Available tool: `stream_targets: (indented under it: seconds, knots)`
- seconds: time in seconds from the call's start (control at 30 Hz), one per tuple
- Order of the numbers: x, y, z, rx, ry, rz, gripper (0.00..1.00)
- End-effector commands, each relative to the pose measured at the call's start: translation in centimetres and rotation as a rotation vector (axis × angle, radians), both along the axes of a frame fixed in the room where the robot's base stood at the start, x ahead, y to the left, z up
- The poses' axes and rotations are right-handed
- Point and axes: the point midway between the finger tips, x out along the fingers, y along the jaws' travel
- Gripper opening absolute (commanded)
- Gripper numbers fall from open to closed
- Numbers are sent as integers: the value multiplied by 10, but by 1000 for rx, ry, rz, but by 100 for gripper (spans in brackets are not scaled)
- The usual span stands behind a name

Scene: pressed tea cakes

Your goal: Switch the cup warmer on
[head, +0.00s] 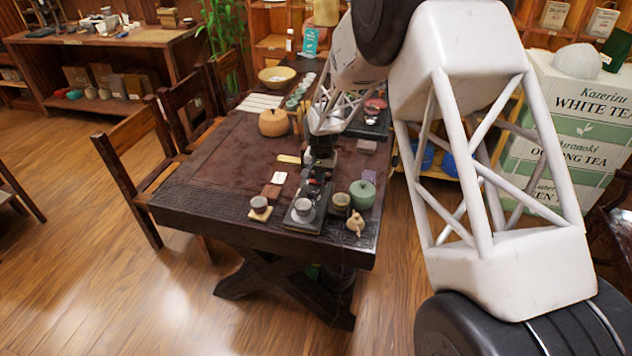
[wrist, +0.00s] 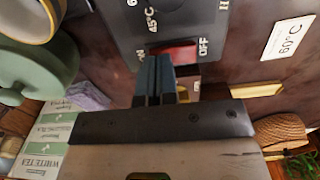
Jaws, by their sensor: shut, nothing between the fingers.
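The cup warmer (head: 296,225) is a dark slab near the front edge of the table, with a grey cup (head: 303,208) on it. In the wrist view its dark grey panel (wrist: 205,18) carries a 45°C mark and a red switch (wrist: 182,52) between the words ON and OFF. My gripper (wrist: 153,68) is shut and empty, its fingertips at the ON end of the switch, hiding part of it. I cannot tell whether they touch it or which way the switch is tilted.
A green lidded jar (head: 362,194) and a cup (head: 341,203) stand right of the warmer, with a small clay figure (head: 355,223) in front. A cup (head: 259,202) stands on the left. The table's left middle is clear.

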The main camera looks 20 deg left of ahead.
Motion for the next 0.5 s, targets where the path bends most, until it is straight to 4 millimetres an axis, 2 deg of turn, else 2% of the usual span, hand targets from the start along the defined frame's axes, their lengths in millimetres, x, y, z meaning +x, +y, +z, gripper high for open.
stream_targets:
  seconds: [0.5]
  knots:
    - [0, 0, -4, 0, 0, 0, 0]
